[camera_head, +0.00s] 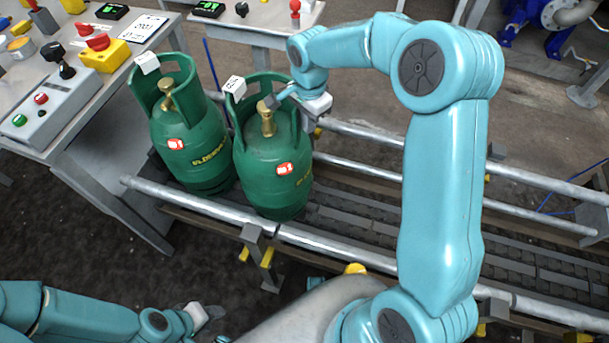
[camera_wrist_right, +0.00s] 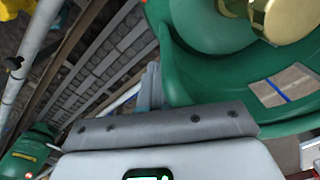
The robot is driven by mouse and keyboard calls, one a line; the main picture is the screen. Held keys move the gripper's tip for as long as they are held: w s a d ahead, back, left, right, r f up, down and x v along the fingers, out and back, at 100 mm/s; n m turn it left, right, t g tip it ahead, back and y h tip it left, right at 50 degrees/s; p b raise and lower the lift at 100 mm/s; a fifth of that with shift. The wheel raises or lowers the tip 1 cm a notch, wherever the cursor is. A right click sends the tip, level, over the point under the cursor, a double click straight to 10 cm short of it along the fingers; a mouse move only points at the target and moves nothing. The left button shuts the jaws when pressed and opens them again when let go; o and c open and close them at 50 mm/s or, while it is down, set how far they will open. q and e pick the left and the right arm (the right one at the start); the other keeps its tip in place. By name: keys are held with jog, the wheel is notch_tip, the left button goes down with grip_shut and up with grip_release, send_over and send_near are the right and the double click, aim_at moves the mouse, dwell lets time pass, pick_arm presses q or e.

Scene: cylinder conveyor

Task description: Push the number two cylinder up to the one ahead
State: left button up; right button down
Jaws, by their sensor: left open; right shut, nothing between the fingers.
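Two green gas cylinders stand upright on the conveyor in the head view, the left cylinder (camera_head: 188,135) and the right cylinder (camera_head: 272,160). Each has a red number tag; the right one seems to read No 1, and the left one is too small to read surely. Their bodies look side by side, touching or nearly so. My right gripper (camera_head: 273,101) is shut and empty at the right cylinder's collar, by its brass valve. The wrist view shows that collar (camera_wrist_right: 190,75) and valve (camera_wrist_right: 285,15) close up. My left gripper (camera_head: 207,312) is open, low at the front, away from the cylinders.
The roller conveyor (camera_head: 345,222) runs right with metal guide rails (camera_head: 225,211) on both sides; its visible stretch right of the cylinders is clear. A bench with a button box (camera_head: 45,105) stands left. Another green cylinder (camera_wrist_right: 28,150) shows farther off in the wrist view.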

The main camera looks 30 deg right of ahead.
aim_at(292, 137)
jog(key=shift+w+a+f+p, duration=0.3)
jog(key=shift+w+a+p, duration=0.15)
jog(key=shift+w+a, duration=0.55)
jog(key=shift+w+a+f+p, duration=0.25)
jog(key=shift+w+a+p, duration=0.2)
jog(key=shift+w+a, duration=0.5)
jog(key=shift+d, duration=0.1)
jog(key=shift+s+d+f+b, duration=0.15)
jog(key=shift+s+d+b, duration=0.05)
jog(key=shift+d+b, duration=0.1)
jog(key=shift+s+d+r, duration=0.1)
jog(key=shift+s+r, duration=0.1)
jog(key=shift+r, duration=0.15)
notch_tip(292, 137, up, 11)
jog(key=p, duration=0.8)
jog(key=shift+w, duration=0.3)
